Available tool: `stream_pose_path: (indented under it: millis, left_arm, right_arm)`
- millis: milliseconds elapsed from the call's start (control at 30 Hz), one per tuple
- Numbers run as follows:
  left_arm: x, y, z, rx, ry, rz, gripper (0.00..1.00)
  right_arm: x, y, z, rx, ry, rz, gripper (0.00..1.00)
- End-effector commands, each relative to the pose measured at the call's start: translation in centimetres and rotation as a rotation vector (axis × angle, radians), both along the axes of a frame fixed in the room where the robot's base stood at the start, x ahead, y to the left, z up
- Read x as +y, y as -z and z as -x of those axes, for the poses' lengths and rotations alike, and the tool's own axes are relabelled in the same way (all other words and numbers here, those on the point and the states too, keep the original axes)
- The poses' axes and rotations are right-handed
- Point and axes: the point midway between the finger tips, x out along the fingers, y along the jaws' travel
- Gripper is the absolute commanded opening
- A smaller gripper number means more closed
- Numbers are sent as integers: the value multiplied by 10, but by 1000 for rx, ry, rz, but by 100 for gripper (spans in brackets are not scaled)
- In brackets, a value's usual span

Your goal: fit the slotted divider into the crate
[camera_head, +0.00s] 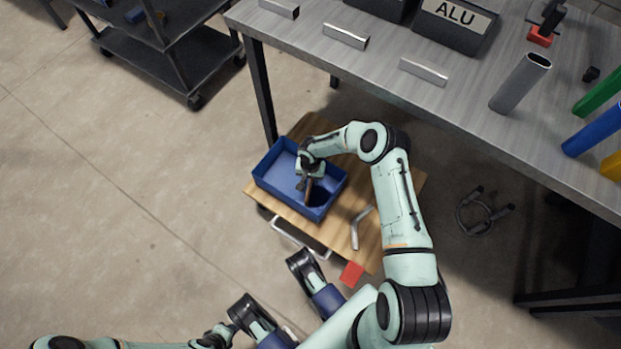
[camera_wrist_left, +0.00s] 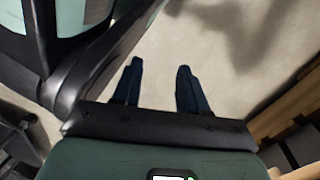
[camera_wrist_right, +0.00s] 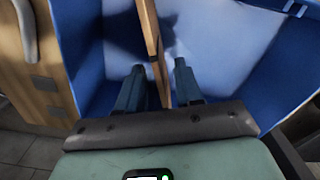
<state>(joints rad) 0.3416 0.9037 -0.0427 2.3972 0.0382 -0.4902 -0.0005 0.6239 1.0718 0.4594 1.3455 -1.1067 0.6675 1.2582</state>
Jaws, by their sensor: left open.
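The blue crate (camera_head: 262,181) sits on a low wooden-topped cart. My right gripper (camera_wrist_right: 159,72) is inside the crate, above the divider. Its fingers are spread, with the divider's edge between them and a gap visible beside it. The divider's lower part and slots are hidden. My left gripper (camera_wrist_left: 160,66) is open and empty over bare floor, away from the crate.
A grey workbench (camera_head: 385,52) with metal bars and tubes stands behind. A dark trolley (camera_head: 165,55) stands at back left. Floor left is clear.

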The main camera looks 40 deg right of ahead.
Motion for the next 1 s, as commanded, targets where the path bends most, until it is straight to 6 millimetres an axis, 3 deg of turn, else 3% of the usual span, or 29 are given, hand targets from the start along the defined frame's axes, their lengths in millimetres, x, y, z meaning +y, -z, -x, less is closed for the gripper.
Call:
stream_pose_path:
  millis: [400, 667, 767, 867, 1000]
  left_arm:
    - [-7, -44, -51, -172, 11, -10, 43]
    - [-10, -56, -65, -218, 14, -12, 43]
    - [-10, -56, -66, -222, 14, -12, 43]
    - [-10, -56, -66, -222, 14, -12, 43]
    - [-10, -56, -65, -220, 14, -12, 43]
  right_arm:
    - [0, -91, -1, -5, -2, 3, 35]
    - [3, -113, 0, -4, -10, -7, 35]
    - [27, -106, 8, -15, -64, -67, 35]
    - [73, -92, 28, -52, -162, -180, 35]
    - [139, -78, 70, -155, -284, -318, 35]
